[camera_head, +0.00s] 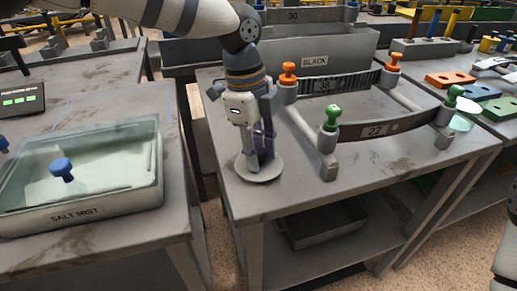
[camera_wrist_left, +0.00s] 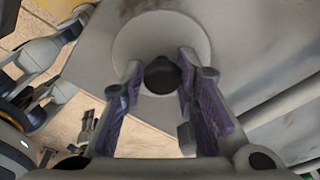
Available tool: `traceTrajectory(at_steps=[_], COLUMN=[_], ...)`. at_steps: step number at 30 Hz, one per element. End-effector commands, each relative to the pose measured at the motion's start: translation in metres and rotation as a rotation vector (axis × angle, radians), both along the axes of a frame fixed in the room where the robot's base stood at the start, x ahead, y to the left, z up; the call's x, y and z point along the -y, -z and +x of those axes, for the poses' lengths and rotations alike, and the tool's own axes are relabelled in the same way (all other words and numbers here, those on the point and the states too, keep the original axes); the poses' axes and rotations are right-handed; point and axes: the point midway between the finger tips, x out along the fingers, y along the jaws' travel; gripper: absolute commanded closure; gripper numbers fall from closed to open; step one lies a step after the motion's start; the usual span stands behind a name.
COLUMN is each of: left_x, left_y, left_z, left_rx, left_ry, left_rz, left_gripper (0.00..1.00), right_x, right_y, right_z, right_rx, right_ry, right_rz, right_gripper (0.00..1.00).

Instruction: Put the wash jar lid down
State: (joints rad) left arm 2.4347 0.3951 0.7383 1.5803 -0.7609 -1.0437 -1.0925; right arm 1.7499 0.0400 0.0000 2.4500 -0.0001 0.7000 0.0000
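The wash jar lid is a pale round disc (camera_head: 259,170) low over the front left part of the middle table. In the left wrist view its dark knob (camera_wrist_left: 162,75) sits between the fingertips of my left gripper (camera_wrist_left: 162,70). The purple-padded fingers are close against the knob's sides, and it fills nearly all the gap. In the head view my left gripper (camera_head: 256,155) points straight down over the lid and hides its knob. I cannot tell whether the lid's underside touches the tabletop. My right gripper is out of view.
A rack with orange (camera_head: 289,70) and green knobs (camera_head: 333,114) holds dark strips right of the lid. A glass-covered SALT MIST tank (camera_head: 104,207) stands on the left table. The BLACK tank (camera_head: 315,50) is behind. Bare tabletop (camera_head: 265,205) lies in front of the lid.

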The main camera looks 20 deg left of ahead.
Motion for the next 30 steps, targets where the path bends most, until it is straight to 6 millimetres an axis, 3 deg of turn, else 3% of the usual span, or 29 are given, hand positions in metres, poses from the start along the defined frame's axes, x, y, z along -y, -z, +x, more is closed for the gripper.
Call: traceTrajectory(at_steps=[11,14,22,27,30], left_x=[0.000,-0.002,-0.013,-0.017,-0.017], left_y=[-0.003,-0.021,-0.092,-0.117,-0.121], left_z=[0.000,0.002,0.003,0.004,0.003], left_rx=[0.001,0.006,0.003,0.000,-0.002], left_ry=[0.000,-0.001,-0.001,-0.001,-0.001], left_rz=[-0.001,-0.001,-0.001,-0.001,-0.001], left_gripper=[0.55,0.55,0.55,0.55,0.55], right_x=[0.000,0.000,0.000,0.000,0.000], right_y=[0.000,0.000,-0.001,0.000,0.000], right_z=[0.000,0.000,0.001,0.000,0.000], right_rx=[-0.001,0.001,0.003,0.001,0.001], right_ry=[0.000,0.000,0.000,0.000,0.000], right_rz=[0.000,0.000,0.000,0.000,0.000], right_gripper=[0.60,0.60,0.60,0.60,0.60])
